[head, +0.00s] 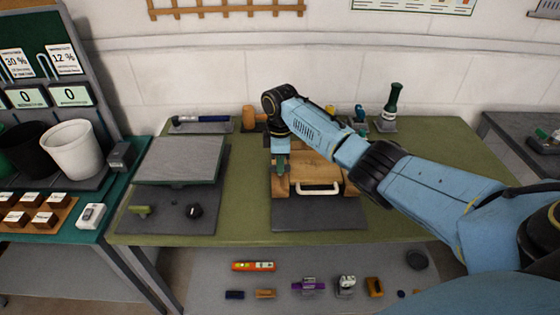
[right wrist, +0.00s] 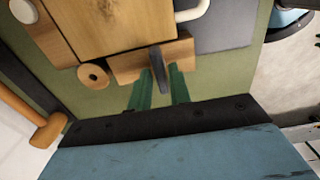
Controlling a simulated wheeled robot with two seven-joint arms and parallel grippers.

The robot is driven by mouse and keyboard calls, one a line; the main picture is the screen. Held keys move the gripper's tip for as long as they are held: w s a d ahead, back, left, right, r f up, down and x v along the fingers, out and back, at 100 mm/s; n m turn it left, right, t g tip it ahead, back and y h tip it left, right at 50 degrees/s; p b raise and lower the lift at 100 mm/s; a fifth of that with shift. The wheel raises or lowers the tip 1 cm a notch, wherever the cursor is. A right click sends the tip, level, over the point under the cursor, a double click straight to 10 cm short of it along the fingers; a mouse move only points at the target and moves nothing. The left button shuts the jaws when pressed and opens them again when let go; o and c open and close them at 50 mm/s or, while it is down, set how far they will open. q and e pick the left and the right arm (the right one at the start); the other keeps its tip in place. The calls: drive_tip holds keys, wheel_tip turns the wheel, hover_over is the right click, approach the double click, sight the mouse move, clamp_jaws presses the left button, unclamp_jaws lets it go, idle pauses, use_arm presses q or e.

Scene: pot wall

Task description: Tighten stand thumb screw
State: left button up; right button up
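A wooden stand (head: 315,170) with a white handle (head: 318,188) sits on a dark mat on the green table in the head view. In the right wrist view its wooden board (right wrist: 120,20) fills the top, with a wooden block (right wrist: 183,52) at its lower edge. A dark upright piece (right wrist: 158,62), which looks like the thumb screw, stands at this block. My right gripper (head: 281,170) points down at the stand's left side. In the wrist view its green fingers (right wrist: 162,78) are apart, one on each side of the dark piece, with narrow gaps. My left gripper is out of view.
A grey platform (head: 180,160) stands left of the stand. A green-handled tool (head: 392,98) stands upright behind my right arm. Bare green table (head: 240,205) lies between platform and stand. Small items lie on a lower shelf.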

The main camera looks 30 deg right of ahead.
clamp_jaws()
drive_tip(key=shift+r+m+p, duration=0.2)
drive_tip(key=shift+m+p, duration=0.4)
drive_tip(key=shift+p, duration=0.35)
drive_tip(key=m+p, duration=0.3)
drive_tip(key=shift+a+p, duration=0.1)
drive_tip(key=shift+p, duration=0.25)
drive_tip(key=shift+m+p, duration=0.65)
drive_tip(key=shift+m, duration=0.35)
drive_tip(key=m+p, duration=0.2)
drive_tip(key=m, duration=0.2)
drive_tip(key=shift+f, duration=0.1)
drive_tip(key=shift+m+p, duration=0.65)
drive_tip(key=shift+m, duration=1.55)
